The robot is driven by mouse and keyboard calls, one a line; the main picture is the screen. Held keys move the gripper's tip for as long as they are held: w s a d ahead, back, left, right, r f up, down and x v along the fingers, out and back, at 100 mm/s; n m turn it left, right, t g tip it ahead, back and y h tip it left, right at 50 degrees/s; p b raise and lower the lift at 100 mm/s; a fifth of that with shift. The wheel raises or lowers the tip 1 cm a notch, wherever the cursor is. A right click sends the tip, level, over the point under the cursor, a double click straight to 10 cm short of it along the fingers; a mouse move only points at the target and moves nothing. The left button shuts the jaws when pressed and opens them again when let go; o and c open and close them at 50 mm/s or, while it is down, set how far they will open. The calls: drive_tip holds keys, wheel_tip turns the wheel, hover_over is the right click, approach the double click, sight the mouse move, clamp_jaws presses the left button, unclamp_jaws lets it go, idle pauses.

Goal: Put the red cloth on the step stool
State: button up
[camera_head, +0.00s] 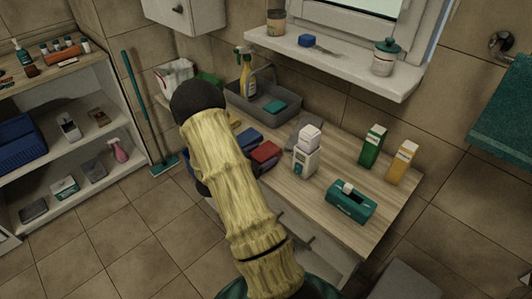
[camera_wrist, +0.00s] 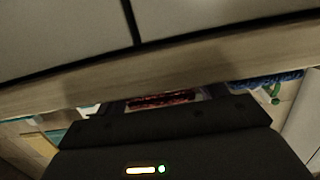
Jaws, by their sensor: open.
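A folded red cloth (camera_head: 265,155) lies on the wooden counter, just right of my arm in the head view. In the wrist view a dark red strip (camera_wrist: 165,98), which looks like the cloth, shows between the fingers. My gripper (camera_wrist: 168,103) is open; I cannot tell whether it touches the cloth. I cannot make out the step stool for certain; a grey surface (camera_head: 405,281) shows on the floor at the lower right.
A shelf (camera_head: 75,130) stands left. Floor is clear at lower left.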

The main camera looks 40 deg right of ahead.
sight(265, 151)
drive_tip(key=shift+d, duration=0.8)
drive_tip(key=shift+w+d+f, duration=0.15)
drive_tip(key=shift+w+d, duration=0.05)
drive_tip(key=shift+s, duration=0.15)
drive_tip(key=c, duration=0.8)
wheel_tip(265, 151, up, 10)
